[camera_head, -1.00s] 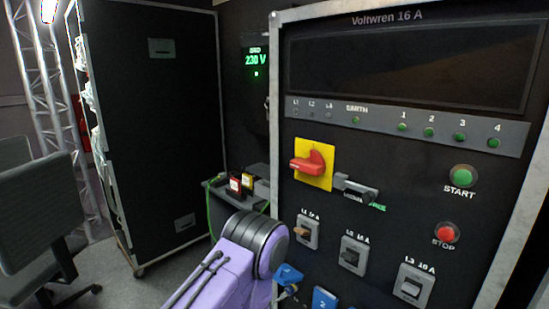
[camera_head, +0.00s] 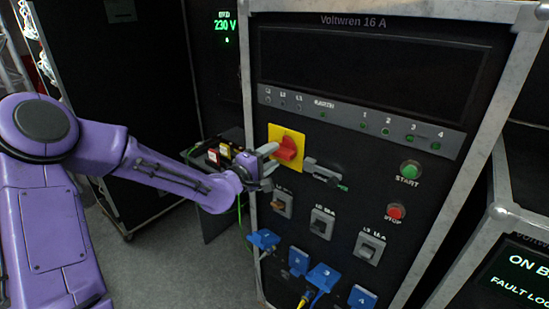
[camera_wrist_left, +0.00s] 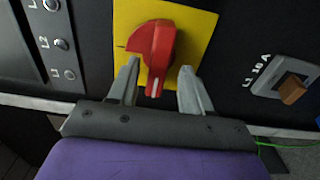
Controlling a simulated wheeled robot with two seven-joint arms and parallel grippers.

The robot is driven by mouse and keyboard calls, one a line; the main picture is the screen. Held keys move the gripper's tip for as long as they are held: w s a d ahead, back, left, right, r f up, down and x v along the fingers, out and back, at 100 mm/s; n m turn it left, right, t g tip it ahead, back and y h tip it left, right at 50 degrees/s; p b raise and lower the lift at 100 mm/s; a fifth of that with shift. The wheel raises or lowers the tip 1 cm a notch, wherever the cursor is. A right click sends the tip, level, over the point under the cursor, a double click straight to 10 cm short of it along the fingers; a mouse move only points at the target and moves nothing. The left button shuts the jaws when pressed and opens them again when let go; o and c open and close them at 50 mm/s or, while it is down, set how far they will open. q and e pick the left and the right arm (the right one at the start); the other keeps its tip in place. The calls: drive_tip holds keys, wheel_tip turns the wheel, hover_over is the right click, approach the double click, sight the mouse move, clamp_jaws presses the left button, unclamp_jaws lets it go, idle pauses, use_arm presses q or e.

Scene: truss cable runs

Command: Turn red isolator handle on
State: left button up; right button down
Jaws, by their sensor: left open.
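The red isolator handle (camera_head: 289,149) sits on a yellow square plate (camera_head: 275,132) on the black Voltwren panel. In the left wrist view the red handle (camera_wrist_left: 154,50) is a round knob with a bar pointing towards my gripper, over its yellow plate (camera_wrist_left: 199,33). My left gripper (camera_head: 268,160) is at the left side of the handle, fingers towards the panel. In the wrist view its open fingers (camera_wrist_left: 161,80) stand on either side of the bar's end, with a gap visible on the right. Contact on the left side is hard to tell. My right gripper is not in view.
A grey latch (camera_head: 325,172) sits right of the handle. Breaker switches (camera_head: 321,223) and blue sockets (camera_head: 299,261) lie below. Green START (camera_head: 410,170) and red STOP (camera_head: 396,212) buttons are at the right. A small shelf with red and yellow items (camera_head: 213,155) stands behind my arm.

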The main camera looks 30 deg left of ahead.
use_arm(q)
drive_tip(key=shift+w+r, duration=0.1)
drive_tip(key=shift+w, duration=0.5)
drive_tip(key=shift+w+d, duration=0.25)
drive_tip(key=shift+w, duration=0.15)
drive_tip(key=shift+s, duration=0.1)
clamp_jaws()
